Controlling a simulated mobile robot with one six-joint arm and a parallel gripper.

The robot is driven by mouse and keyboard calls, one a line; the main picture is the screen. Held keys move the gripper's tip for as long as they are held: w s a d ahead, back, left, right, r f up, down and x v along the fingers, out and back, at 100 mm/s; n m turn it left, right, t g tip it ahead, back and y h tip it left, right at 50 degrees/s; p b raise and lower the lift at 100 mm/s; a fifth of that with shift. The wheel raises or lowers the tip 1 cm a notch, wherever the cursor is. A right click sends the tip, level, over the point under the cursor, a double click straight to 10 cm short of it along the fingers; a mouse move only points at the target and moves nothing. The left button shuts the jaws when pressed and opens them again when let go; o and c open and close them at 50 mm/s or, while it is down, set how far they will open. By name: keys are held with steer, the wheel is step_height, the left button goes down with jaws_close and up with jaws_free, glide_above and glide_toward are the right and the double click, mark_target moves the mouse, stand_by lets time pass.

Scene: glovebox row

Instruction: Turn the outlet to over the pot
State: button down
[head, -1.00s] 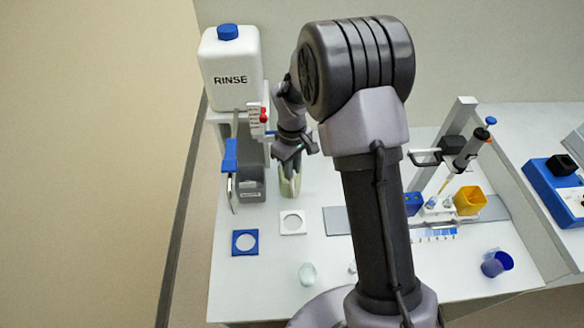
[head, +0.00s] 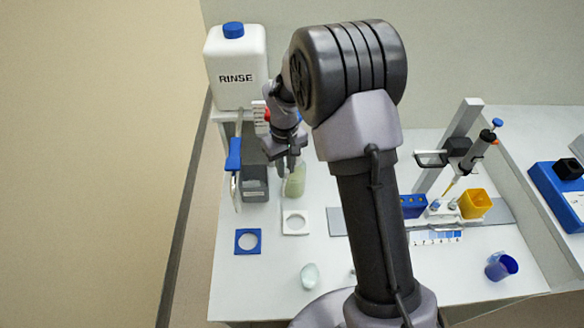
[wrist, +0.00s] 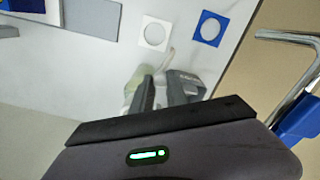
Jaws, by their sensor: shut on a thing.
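The pale green, see-through pot (head: 296,181) stands on the bench beside a dark grey box (head: 255,184). In the wrist view the pot (wrist: 143,76) is partly hidden by my fingers. My gripper (head: 286,163) is just above and left of the pot in the head view, below the shelf of the rinse bottle. In the wrist view my gripper (wrist: 165,85) is shut on what looks like the outlet (wrist: 169,57). Only a thin pale end of it shows beyond the fingers; the rest is hidden. I cannot tell exactly what it points over.
The white RINSE bottle (head: 236,70) stands on a shelf, with a red part (head: 267,114) below it. A blue ring plate (head: 247,241) and a white ring plate (head: 296,222) lie in front. A glass piece (head: 310,276) lies nearer.

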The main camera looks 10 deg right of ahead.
steer(key=shift+w+a+m, duration=0.35)
steer(key=shift+a+m, duration=0.15)
steer(key=shift+m, duration=0.15)
steer(key=shift+w+a+m, duration=0.3)
steer(key=shift+a+m, duration=0.15)
steer(key=shift+m, duration=0.2)
steer(key=c, duration=1.3)
jaws_free()
